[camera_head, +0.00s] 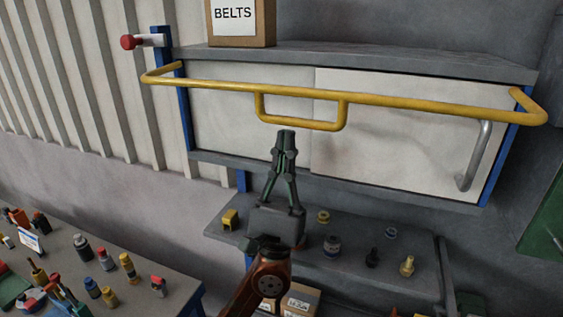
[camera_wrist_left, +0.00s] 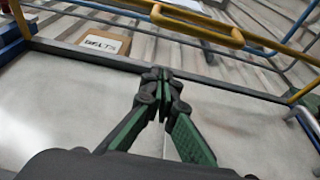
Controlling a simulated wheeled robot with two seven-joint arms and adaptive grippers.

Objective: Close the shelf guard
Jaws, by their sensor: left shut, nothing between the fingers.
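The shelf guard is a yellow tube bar (camera_head: 400,101) across the front of a wall shelf, with bent ends near the blue posts and a smaller loop (camera_head: 302,124) hanging from its middle. It also shows at the top of the left wrist view, where the loop (camera_wrist_left: 197,27) is beyond the fingertips. My left gripper (camera_head: 286,134) is shut and empty, pointing up just below the loop; whether it touches the loop is unclear, but a small gap seems to show. My right gripper is in neither view.
White panels (camera_head: 245,115) and a grey handle (camera_head: 474,160) stand behind the bar. A BELTS box (camera_head: 240,38) sits on top. A red knob (camera_head: 128,42) sticks out at the left post. Below, a grey ledge (camera_head: 290,262) holds small parts; a cluttered table (camera_head: 170,295) stands lower left.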

